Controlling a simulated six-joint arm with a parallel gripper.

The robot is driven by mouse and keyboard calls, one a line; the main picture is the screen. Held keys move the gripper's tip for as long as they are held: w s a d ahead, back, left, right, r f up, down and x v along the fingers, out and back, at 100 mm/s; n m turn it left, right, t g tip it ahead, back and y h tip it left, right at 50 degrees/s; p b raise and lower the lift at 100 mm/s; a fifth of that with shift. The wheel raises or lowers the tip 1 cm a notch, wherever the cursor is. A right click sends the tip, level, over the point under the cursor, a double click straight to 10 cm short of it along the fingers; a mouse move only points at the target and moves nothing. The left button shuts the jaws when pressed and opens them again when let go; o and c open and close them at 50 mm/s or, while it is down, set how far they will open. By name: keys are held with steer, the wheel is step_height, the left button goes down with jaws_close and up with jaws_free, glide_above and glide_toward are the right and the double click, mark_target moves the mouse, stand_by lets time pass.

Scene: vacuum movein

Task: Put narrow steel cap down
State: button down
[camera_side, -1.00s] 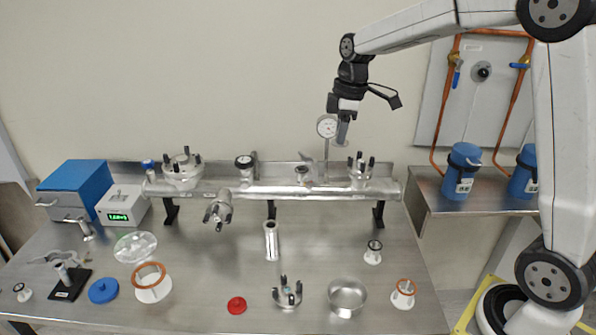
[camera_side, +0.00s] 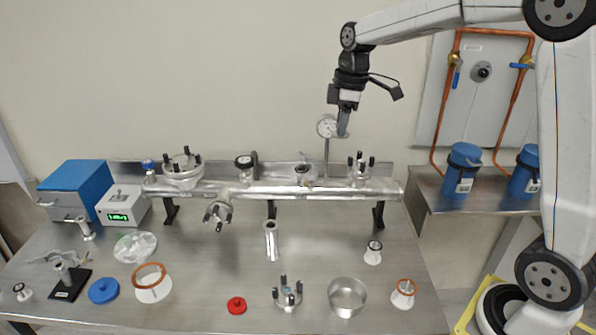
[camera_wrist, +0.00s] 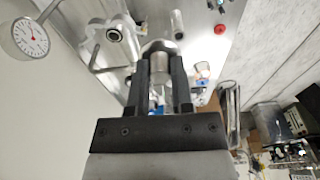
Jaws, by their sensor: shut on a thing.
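My gripper (camera_side: 344,118) is in the air above the right part of the steel manifold pipe (camera_side: 270,190), close to the dial gauge in the side view. In the wrist view my gripper (camera_wrist: 158,76) has its two black fingers shut on a shiny narrow steel cap (camera_wrist: 159,63). The cap is a small cylinder between the fingers. It shows in the side view (camera_side: 343,127) as a small silver piece below the fingers, partly hidden. The cap is clear of the table.
The dial gauge (camera_side: 327,128) stands on a thin stem beside the gripper. Clamped ports (camera_side: 361,168) rise from the pipe. Flanges, a red cap (camera_side: 236,305) and a steel ring (camera_side: 347,297) lie on the table. Bare table (camera_side: 320,245) shows in front of the pipe.

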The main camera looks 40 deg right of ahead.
steer(key=s+a+f, duration=0.2)
steer(key=s+f, duration=0.5)
steer(key=f, duration=0.3)
steer(key=s+a+f, duration=0.2)
steer(key=s+f, duration=0.5)
steer(key=f, duration=0.3)
steer(key=shift+s+a+f, duration=0.15)
steer(key=shift+a+f, duration=0.15)
steer(key=shift+a, duration=0.1)
steer(key=w+f, duration=0.2)
steer(key=w, duration=0.2)
steer(key=w+f, duration=0.3)
steer(key=w, duration=0.1)
steer(key=w+d+f, duration=0.1)
steer(key=w+f, duration=0.2)
steer(key=w, duration=0.1)
steer(key=shift+w+f, duration=0.15)
steer(key=shift+w, duration=0.1)
steer(key=shift+w+f, duration=0.5)
steer(key=shift+f, duration=0.1)
